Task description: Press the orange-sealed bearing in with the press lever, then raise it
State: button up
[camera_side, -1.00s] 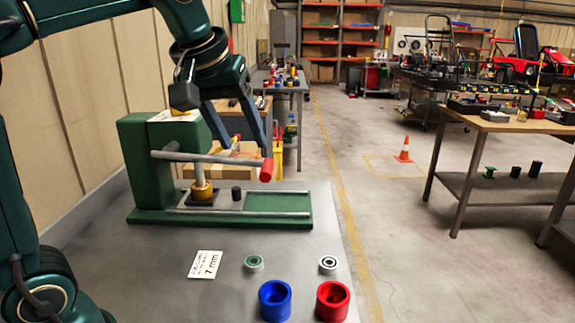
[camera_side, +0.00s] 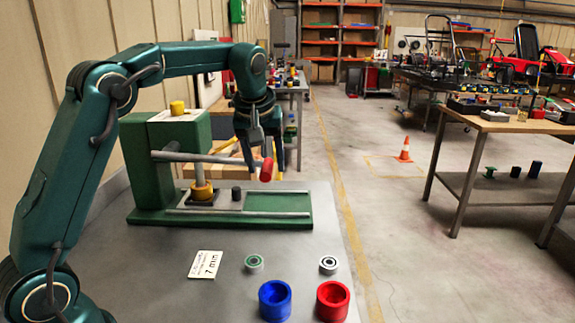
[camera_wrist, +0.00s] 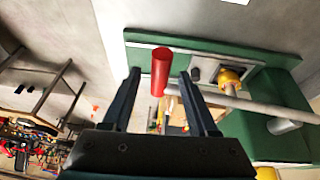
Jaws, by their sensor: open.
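The green press (camera_side: 150,165) stands on the bench with its lever (camera_side: 205,157) roughly level, ending in a red handle (camera_side: 266,170). My gripper (camera_side: 264,175) is open at that handle, fingers pointing down. In the wrist view the red handle (camera_wrist: 160,72) appears between the open fingers; I cannot tell whether they touch it. A yellow-orange ring-like part (camera_side: 201,190) sits under the press ram, and it also shows in the wrist view (camera_wrist: 229,77). I cannot make out an orange seal on a bearing there.
A yellow cylinder (camera_side: 177,107) stands on the press top. A small dark cylinder (camera_side: 236,193) is on the press base. In front lie a "7 mm" card (camera_side: 205,264), a green-sealed bearing (camera_side: 253,262), a black-and-white bearing (camera_side: 328,264), a blue cup (camera_side: 275,300) and a red cup (camera_side: 333,300).

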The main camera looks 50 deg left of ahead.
jog(key=shift+f, duration=0.15)
grip_shut()
dwell(1.4)
